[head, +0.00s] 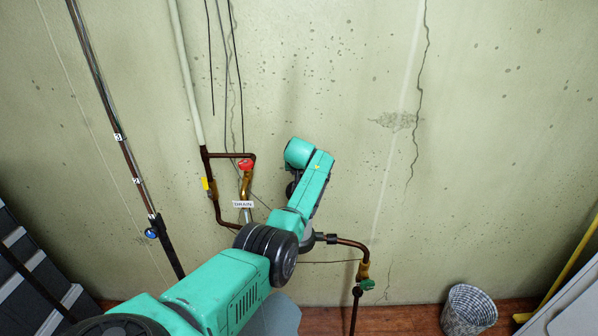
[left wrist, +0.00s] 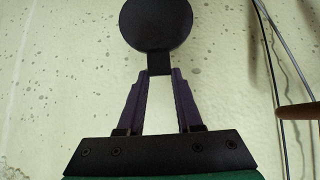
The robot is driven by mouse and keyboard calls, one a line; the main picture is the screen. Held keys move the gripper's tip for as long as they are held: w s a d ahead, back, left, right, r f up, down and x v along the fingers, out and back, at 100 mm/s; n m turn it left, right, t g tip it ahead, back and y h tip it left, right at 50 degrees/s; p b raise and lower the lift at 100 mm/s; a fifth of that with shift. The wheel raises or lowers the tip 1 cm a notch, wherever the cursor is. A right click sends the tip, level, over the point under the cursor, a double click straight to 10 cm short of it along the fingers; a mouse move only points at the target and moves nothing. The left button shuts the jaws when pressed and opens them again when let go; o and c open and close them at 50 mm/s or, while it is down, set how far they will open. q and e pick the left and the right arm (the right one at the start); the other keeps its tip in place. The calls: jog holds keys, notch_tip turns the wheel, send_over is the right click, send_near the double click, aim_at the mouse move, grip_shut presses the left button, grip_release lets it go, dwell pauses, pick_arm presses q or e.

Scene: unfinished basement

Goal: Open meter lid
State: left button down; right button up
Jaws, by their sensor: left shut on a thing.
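The meter lid (left wrist: 157,24) is a round black disc with a short tab (left wrist: 159,64) at its lower edge, seen nearly face-on in the left wrist view. Its top is cut off by the frame. My left gripper (left wrist: 160,82) is shut on the tab between its two fingertips. The lid's angle to the meter cannot be told. In the head view, my left arm reaches in from the lower left and covers the meter, the lid and the gripper. My right gripper is in neither view.
Copper pipes run along the wall, with a red-handled valve (head: 245,165) above a DRAIN label (head: 243,204) left of my arm and a green-handled valve (head: 367,284) to the right. A woven basket (head: 468,309) stands at the lower right.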

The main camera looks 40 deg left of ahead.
pick_arm(q)
jog(key=shift+r, duration=0.1)
jog(key=c, duration=0.6)
grip_release()
jog(key=shift+o, duration=0.2)
jog(key=shift+d, duration=0.1)
jog(key=b+v, duration=0.3)
jog(key=v, duration=1.1)
jog(key=shift+s, duration=0.25)
jog(key=shift+r, duration=0.15)
